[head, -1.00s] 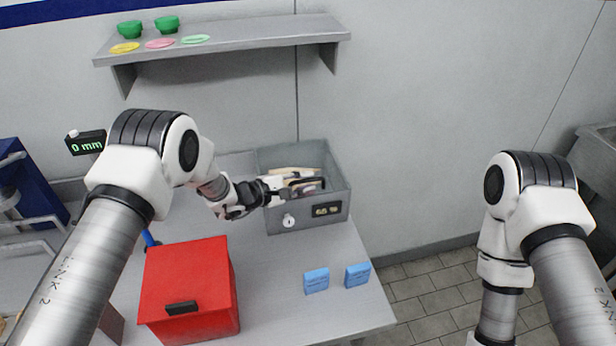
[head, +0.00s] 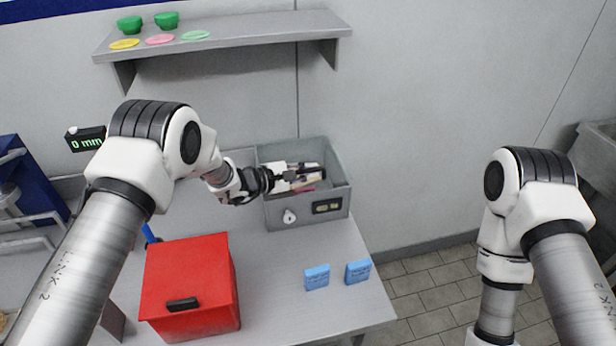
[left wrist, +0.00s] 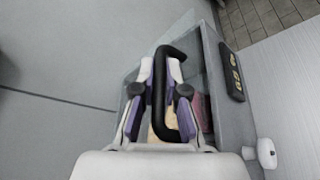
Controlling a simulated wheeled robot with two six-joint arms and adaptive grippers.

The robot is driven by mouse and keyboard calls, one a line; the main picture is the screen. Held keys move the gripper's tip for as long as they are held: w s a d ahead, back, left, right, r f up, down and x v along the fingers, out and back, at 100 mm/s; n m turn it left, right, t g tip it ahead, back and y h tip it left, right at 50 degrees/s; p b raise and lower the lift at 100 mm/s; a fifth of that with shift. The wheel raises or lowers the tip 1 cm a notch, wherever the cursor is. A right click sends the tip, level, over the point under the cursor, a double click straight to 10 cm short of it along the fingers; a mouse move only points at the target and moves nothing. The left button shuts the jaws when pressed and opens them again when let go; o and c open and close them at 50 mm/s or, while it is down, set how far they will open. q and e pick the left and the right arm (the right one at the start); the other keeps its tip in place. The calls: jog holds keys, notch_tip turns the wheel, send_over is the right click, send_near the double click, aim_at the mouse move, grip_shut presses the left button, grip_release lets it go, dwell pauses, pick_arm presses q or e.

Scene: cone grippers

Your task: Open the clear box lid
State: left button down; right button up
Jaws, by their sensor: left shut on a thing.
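The grey box (head: 278,215) stands at the back of the table, against the wall. Its clear lid (left wrist: 187,32) shows as a faint greenish see-through pane in the left wrist view; its tilt is hard to tell. A black bar handle (left wrist: 161,95) is on the lid. My left gripper (head: 305,173) reaches over the box from the left and is shut on the handle. Its two fingers also show on either side of the handle in the left wrist view (left wrist: 158,92). Pale and pinkish things in the box are partly hidden. My right gripper is out of view.
A red box (head: 190,272) with a black handle stands at the front left of the table. Two small blue boxes, one (head: 317,277) left of the other (head: 357,272), stand front right. A shelf (head: 240,38) with green bowls and coloured discs hangs above.

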pick_arm(q)
jog(key=w+a+r+n+g+p, duration=0.1)
jog(key=w+r+n+g, duration=0.2)
jog(key=r, duration=0.7)
jog(key=shift+w+a+r+n+p, duration=0.25)
jog(key=shift+w+a+n+p, duration=0.25)
jog(key=shift+w, duration=0.8)
jog(key=shift+d, duration=0.1)
jog(key=c, duration=1.5)
grip_release()
